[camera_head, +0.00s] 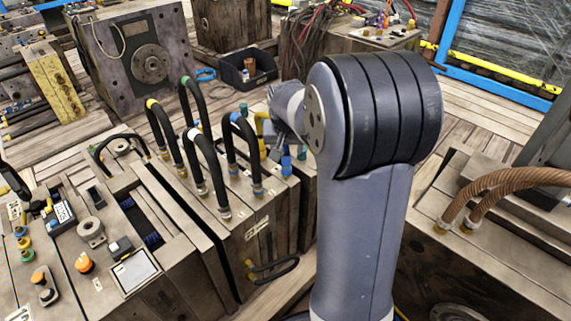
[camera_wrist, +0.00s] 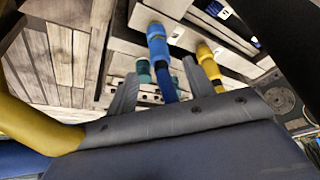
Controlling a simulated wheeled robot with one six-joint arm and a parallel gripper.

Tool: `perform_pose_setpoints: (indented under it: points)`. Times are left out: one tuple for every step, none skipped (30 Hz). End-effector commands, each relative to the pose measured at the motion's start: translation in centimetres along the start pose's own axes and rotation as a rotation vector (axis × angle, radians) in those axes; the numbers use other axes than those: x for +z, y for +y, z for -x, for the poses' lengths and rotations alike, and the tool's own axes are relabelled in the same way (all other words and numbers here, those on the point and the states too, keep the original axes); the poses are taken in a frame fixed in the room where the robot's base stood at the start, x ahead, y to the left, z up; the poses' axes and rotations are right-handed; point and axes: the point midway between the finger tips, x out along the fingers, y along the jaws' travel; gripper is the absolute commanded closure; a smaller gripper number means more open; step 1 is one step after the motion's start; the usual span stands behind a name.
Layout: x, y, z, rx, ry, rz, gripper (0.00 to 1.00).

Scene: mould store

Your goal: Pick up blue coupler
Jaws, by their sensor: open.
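In the wrist view a bright blue coupler (camera_wrist: 157,48) lies ahead of my gripper (camera_wrist: 160,67), in the gap between the two grey fingers. My fingers are apart and nothing is clamped between them. Contact with the coupler cannot be told. In the head view a small blue piece (camera_head: 286,165), likely this coupler, shows on the block's top left of my arm. My gripper's tips are mostly hidden there behind my wrist.
In the wrist view a teal coupler (camera_wrist: 143,70) stands close by the left finger and a yellow coupler (camera_wrist: 208,62) close by the right. In the head view several black hoses (camera_head: 203,160) arch over the mould block (camera_head: 255,235). A dark bin (camera_head: 247,72) stands behind.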

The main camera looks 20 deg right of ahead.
Motion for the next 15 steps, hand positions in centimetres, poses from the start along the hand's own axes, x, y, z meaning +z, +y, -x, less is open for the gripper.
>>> perform_pose_setpoints:
  points:
    - [0.1, 0.0, -1.3, 0.001, -0.002, 0.0, 0.5]
    - [0.1, 0.0, -1.7, 0.001, -0.002, 0.0, 0.5]
    - [0.1, 0.0, -2.1, 0.001, -0.002, 0.0, 0.5]
    - [0.1, 0.0, -2.3, 0.001, -0.002, 0.0, 0.5]
    - [0.1, 0.0, -2.5, 0.0, -0.001, 0.0, 0.5]
    - [0.1, 0.0, -2.7, 0.0, 0.0, 0.001, 0.5]
    - [0.1, 0.0, -2.9, 0.0, 0.0, 0.001, 0.5]
    - [0.1, 0.0, -3.1, 0.0, 0.001, 0.001, 0.5]
    - [0.1, 0.0, -3.6, 0.0, 0.0, 0.001, 0.5]
    - [0.1, 0.0, -4.0, 0.0, 0.0, 0.001, 0.5]
    - [0.1, 0.0, -4.5, 0.0, -0.001, 0.001, 0.5]
    - [0.2, 0.0, -5.2, 0.0, -0.001, 0.001, 0.5]
    - [0.2, 0.0, -5.6, 0.0, -0.001, 0.001, 0.5]
    - [0.2, 0.0, -6.1, 0.0, -0.001, 0.001, 0.5]
    - [0.2, 0.0, -6.7, 0.0, -0.001, 0.001, 0.5]
